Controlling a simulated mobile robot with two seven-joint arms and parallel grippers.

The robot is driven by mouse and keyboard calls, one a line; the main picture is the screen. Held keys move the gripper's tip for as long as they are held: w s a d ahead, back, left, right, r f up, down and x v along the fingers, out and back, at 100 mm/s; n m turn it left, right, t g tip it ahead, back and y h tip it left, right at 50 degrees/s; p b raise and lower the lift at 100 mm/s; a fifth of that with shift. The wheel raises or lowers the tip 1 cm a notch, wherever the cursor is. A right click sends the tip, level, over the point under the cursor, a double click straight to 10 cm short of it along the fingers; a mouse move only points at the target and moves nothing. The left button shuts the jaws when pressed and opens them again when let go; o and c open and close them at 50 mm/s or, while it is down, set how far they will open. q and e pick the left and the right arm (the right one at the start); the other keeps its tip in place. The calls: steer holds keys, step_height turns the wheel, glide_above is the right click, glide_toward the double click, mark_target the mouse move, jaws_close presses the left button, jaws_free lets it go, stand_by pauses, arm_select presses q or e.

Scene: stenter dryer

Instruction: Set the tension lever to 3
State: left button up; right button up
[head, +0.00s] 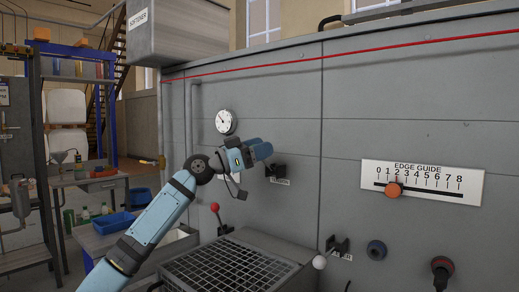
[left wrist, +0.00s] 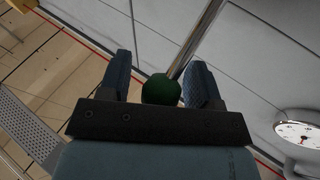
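In the left wrist view, a dark green ball knob (left wrist: 161,89) on a metal rod (left wrist: 200,40) sits between the two fingers of my left gripper (left wrist: 160,64). The fingers stand apart; a gap shows on the knob's left, and the right finger is close to it, contact unclear. In the head view my left gripper (head: 262,150) is at the grey machine wall, above and left of a black bracket (head: 276,170) with a small label too small to read surely. The green knob is hidden there. My right gripper is not in view.
A round dial (head: 226,122) is just above my left gripper. The edge guide scale (head: 440,180) has its orange slider (head: 394,190) near 2. A red-ball lever (head: 215,207), a white-ball lever (head: 319,262) and a grated box (head: 225,270) are below.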

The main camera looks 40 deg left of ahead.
arm_select(q)
steer(key=shift+f, duration=0.1)
steer(key=b+v, duration=0.3)
steer(key=v, duration=1)
steer(key=shift+s+a, duration=0.25)
steer(key=shift+s, duration=0.05)
